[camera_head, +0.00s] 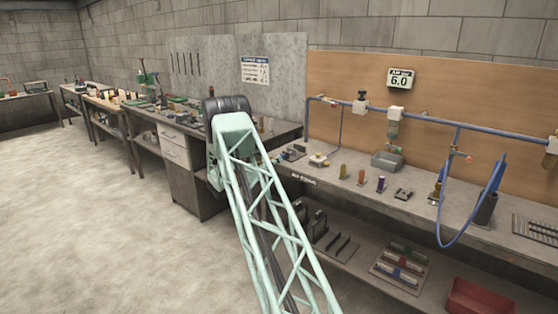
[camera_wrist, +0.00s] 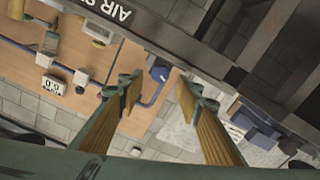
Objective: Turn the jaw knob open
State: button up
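I cannot pick out the jaw knob for certain in either view. My gripper (camera_wrist: 158,88) is open in the wrist view, its two green fingers with tan ridged pads well apart. Nothing is held between them. A small blue part (camera_wrist: 160,73) shows beyond the fingertips, apart from them. In the head view my pale green lattice arm reaches toward the benches and hides part of them; the gripper itself cannot be made out there.
The right workbench (camera_head: 420,207) carries small fittings and a grey tray (camera_head: 387,160). A blue pipe (camera_head: 430,117) with a hanging hose runs along the wooden board (camera_head: 450,90), below a gauge (camera_head: 400,79) reading 6.0. A red bin (camera_head: 480,298) sits low right. The left floor is clear.

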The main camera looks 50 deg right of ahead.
aim_at(283, 156)
jog(key=shift+s+d+b, duration=0.2)
jog(key=shift+d+b, duration=0.15)
jog(key=shift+d, duration=2.05)
jog(key=shift+c, duration=0.7)
jog(key=c, duration=0.7)
